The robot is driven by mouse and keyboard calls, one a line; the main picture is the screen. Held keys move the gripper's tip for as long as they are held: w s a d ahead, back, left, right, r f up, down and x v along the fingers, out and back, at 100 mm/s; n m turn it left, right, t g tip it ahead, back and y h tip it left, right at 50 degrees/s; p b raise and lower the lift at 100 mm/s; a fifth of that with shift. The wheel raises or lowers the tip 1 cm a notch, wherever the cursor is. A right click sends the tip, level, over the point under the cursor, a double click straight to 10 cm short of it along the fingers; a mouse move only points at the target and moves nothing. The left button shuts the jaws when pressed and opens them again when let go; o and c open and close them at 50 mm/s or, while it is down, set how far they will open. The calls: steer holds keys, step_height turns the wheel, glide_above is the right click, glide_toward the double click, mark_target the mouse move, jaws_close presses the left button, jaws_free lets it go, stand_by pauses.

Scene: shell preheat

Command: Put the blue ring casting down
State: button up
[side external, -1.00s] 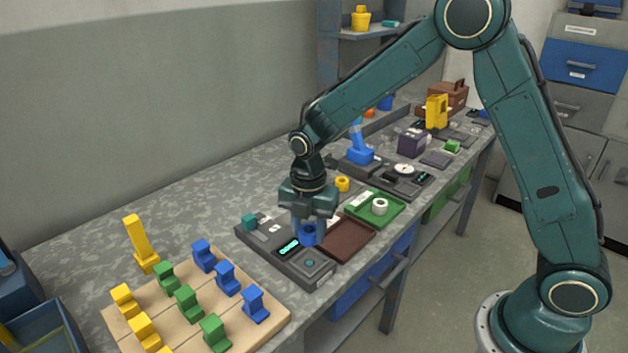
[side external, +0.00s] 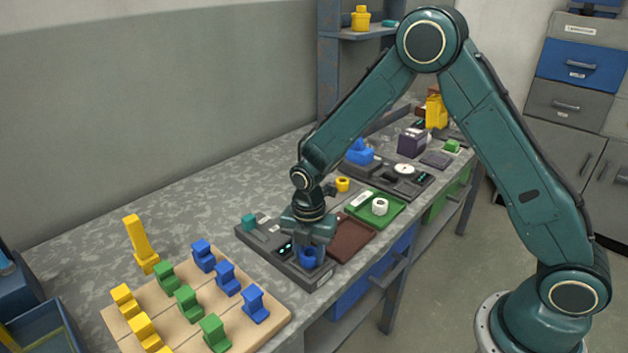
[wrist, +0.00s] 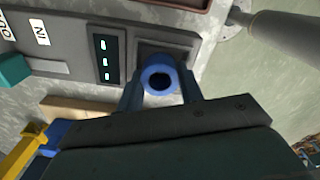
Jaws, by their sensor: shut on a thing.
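The blue ring casting (side external: 308,257) is held between the fingers of my gripper (side external: 310,254), low over the front end of the grey device (side external: 268,250) on the bench. In the wrist view the ring casting (wrist: 159,78) shows its dark central hole, with a finger of my gripper (wrist: 160,88) on each side. Behind it lies a dark square pad (wrist: 165,52) on the device, partly covered by the ring. I cannot tell whether the ring touches the pad.
A brown tray (side external: 352,238) and a green tray (side external: 384,208) with a white ring (side external: 380,207) sit beyond the device. A wooden board (side external: 184,325) with yellow, green and blue castings stands nearer. A teal block (side external: 249,222) is on the device's back end.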

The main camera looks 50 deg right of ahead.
steer(key=shift+s+f, duration=0.15)
steer(key=shift+f, duration=0.55)
steer(key=o, duration=1)
steer(key=shift+d, duration=0.1)
step_height(320, 180, up, 13)
steer(key=shift+r, duration=0.2)
steer(key=shift+r, duration=0.1)
stand_by(0.6)
